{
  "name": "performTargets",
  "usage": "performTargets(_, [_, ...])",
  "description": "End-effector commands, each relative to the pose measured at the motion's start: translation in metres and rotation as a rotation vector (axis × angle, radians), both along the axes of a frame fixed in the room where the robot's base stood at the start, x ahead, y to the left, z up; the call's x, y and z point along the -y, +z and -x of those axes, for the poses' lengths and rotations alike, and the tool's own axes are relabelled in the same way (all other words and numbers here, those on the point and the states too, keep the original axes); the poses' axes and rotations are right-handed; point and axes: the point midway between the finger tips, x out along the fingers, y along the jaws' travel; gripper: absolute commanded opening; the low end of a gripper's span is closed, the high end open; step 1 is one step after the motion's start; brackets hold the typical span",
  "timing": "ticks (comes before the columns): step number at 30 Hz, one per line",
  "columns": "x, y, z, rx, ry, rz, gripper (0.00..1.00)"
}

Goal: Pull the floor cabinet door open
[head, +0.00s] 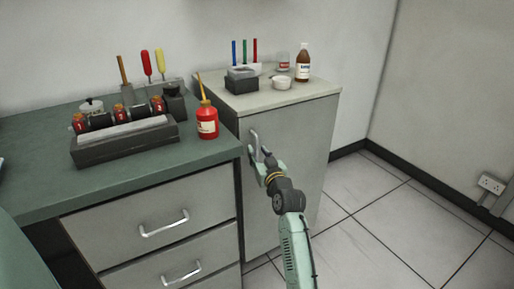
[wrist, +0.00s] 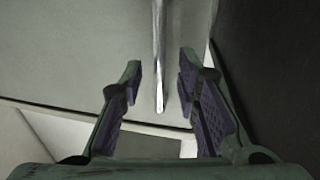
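The floor cabinet (head: 318,112) is grey with a pale top and stands right of the green bench. Its door (head: 285,205) looks shut in the head view. The upright metal door handle (head: 254,141) is near the door's upper left edge. My gripper (head: 263,162) is at the handle's lower part. In the wrist view my gripper (wrist: 158,95) is open, its two fingers apart with the handle (wrist: 159,60) running between them. Clear gaps show on both sides of the handle, so neither finger appears to touch it.
The green bench (head: 50,190) with drawers (head: 150,225) adjoins the cabinet on the left. A red bottle (head: 207,122) stands near its edge. A brown bottle (head: 303,65) and small items sit on the cabinet top. Tiled floor (head: 400,220) to the right is clear.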

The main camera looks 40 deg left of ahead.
Motion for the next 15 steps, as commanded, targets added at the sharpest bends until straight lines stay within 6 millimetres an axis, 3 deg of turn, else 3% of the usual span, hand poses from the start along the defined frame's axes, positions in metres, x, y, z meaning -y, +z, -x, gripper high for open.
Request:
performTargets(6, [-0.018, 0.001, -0.011, 0.000, 0.001, 0.000, 0.29])
performTargets(15, [-0.020, 0.000, -0.013, 0.001, -0.001, -0.001, 0.29])
